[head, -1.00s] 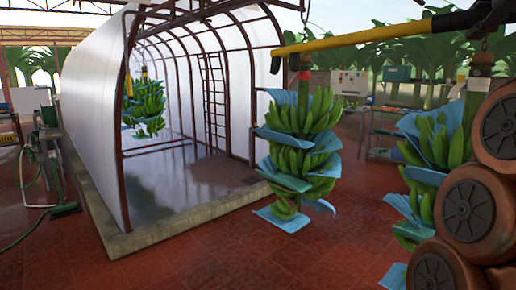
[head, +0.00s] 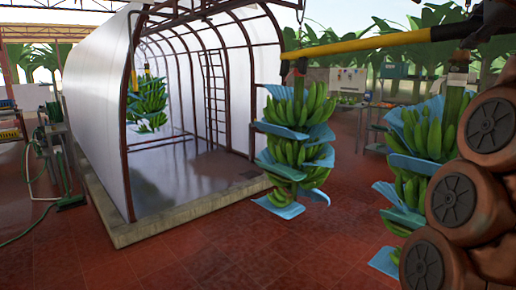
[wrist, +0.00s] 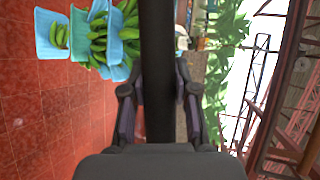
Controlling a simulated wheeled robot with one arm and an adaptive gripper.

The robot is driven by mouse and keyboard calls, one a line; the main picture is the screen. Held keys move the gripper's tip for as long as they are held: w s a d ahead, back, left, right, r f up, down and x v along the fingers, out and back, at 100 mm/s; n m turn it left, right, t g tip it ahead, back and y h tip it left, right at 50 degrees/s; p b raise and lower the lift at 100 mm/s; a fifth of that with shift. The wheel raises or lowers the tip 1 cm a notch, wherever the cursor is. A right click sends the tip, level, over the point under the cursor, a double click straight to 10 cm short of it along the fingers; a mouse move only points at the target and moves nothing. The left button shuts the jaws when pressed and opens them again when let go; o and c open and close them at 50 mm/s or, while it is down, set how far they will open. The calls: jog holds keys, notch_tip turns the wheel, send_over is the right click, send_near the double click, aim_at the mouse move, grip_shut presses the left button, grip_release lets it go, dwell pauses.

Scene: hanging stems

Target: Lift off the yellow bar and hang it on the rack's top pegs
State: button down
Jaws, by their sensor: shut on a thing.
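The yellow bar (head: 375,40) spans the upper right of the head view, with dark sections at its ends. Two green banana bunches with blue sheets hang below it, a left one (head: 297,145) and a right one (head: 428,140). In the wrist view a dark section of the bar (wrist: 157,40) runs between the fingers of my gripper (wrist: 158,100), which is shut on it. Bunches with blue sheets (wrist: 112,35) also show at the upper left there. I cannot make out the rack's top pegs.
A white-covered arched tunnel (head: 95,110) stands on a low concrete curb (head: 150,220) at left, with another bunch (head: 148,103) hanging inside. A ladder (head: 215,95) stands within. Tables and boxes (head: 348,80) are behind the bunches. Red tiled floor (head: 230,255) is clear in front.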

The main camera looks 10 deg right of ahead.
jog(key=w+d+f, duration=0.2)
jog(key=w, duration=0.1)
jog(key=shift+w+d, duration=0.2)
jog(key=shift+d, duration=0.15)
dwell(0.5)
jog(key=shift+w+f, duration=0.15)
jog(key=shift+w+d+f, duration=0.25)
jog(key=shift+w, duration=0.05)
dwell(0.3)
